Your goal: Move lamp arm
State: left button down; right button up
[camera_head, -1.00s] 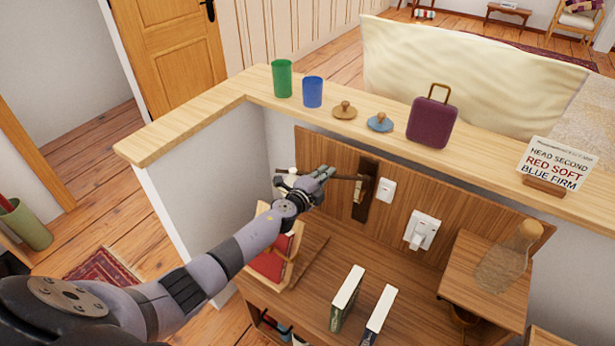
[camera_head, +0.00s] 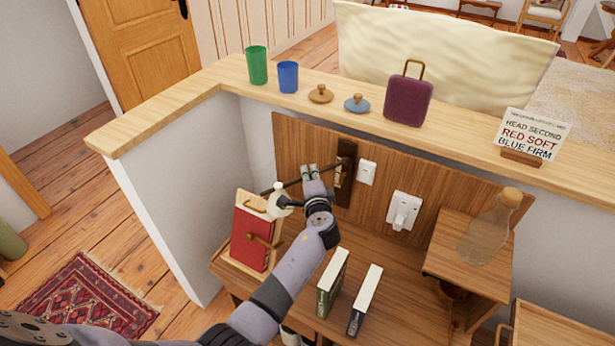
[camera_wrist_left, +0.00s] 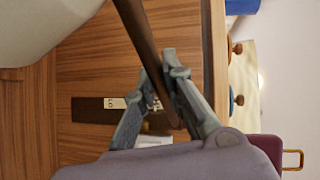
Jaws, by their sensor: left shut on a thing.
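The lamp arm (camera_head: 294,185) is a thin dark bar running left from a dark wall plate (camera_head: 345,172) on the wood panel. A white lamp head (camera_head: 280,201) hangs near its outer end. My left gripper (camera_head: 309,169) is at the bar, between the lamp head and the wall plate. In the left wrist view the lamp arm (camera_wrist_left: 143,45) passes between the two fingers of my left gripper (camera_wrist_left: 161,68), which is shut on it. The pale lamp head (camera_wrist_left: 45,25) fills that view's upper left corner. My right gripper is not in view.
Below are a red book on a stand (camera_head: 253,238), two upright books (camera_head: 333,283) and a glass bottle (camera_head: 490,230) on a raised shelf. A switch (camera_head: 367,173) and a plugged socket (camera_head: 404,211) are right of the plate. Cups, lids, a purple case (camera_head: 408,101) and a sign (camera_head: 533,133) line the ledge.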

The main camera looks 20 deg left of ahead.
pick_arm(q)
jog(key=shift+r, duration=0.2)
jog(key=c, duration=1.7)
grip_release()
jog(key=shift+f, duration=0.1)
jog(key=shift+o, duration=0.2)
jog(key=v, duration=1.2)
jog(key=shift+d, duration=0.2)
